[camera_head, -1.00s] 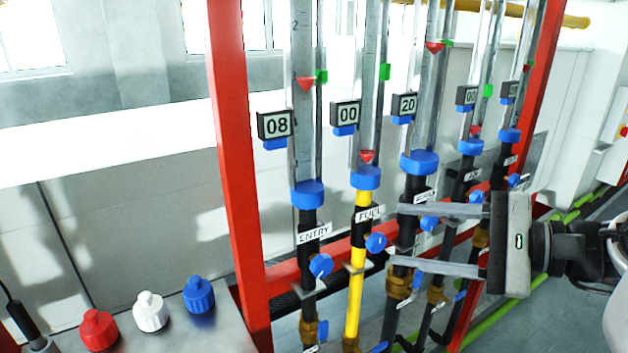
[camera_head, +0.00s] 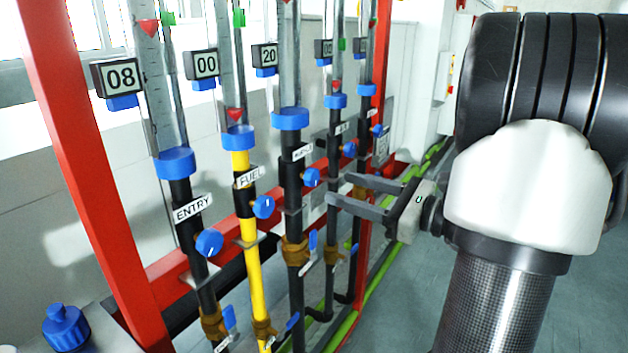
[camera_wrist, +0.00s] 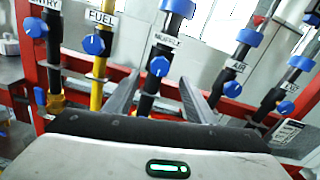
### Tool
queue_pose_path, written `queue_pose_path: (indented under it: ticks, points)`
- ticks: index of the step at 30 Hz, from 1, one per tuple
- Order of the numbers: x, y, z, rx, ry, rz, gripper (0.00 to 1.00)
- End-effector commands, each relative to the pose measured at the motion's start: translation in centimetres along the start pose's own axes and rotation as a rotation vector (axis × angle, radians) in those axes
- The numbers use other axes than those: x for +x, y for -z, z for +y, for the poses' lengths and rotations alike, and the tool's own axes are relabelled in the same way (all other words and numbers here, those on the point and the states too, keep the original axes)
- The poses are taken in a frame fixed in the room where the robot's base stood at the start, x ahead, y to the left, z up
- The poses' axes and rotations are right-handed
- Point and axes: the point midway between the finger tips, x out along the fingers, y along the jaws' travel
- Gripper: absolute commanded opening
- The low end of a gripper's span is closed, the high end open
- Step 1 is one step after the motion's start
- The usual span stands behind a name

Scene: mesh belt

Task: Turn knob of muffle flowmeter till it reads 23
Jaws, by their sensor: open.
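The muffle flowmeter is the middle tube, with a small display (camera_head: 265,56) reading 20 and a blue collar (camera_head: 290,118). Its label (camera_head: 302,151) is tilted and hard to read in the head view; it also shows in the wrist view (camera_wrist: 167,40). Its blue round knob (camera_head: 312,177) sits on the black pipe below the label; in the wrist view the knob (camera_wrist: 159,66) lies ahead, between the fingers. My gripper (camera_head: 337,189) is open and empty, to the right of the knob and apart from it. The gripper also shows in the wrist view (camera_wrist: 158,92).
The entry knob (camera_head: 209,243) and fuel knob (camera_head: 263,207) stand to the left, their displays reading 08 and 00. The air knob (camera_wrist: 233,88) is close on the right. Red frame posts (camera_head: 90,180) bound the rack. Valves with blue levers (camera_head: 313,241) sit below.

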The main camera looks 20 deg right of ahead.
Motion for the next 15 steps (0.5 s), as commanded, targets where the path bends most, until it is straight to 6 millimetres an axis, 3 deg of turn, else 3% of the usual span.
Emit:
queue_pose_path:
  ticks: [6, 15]
  points:
    - [4.7, 0.0, 0.1, -0.002, -0.004, -0.001, 0.5]
    - [8.2, 0.0, 0.0, -0.001, -0.001, 0.0, 0.5]
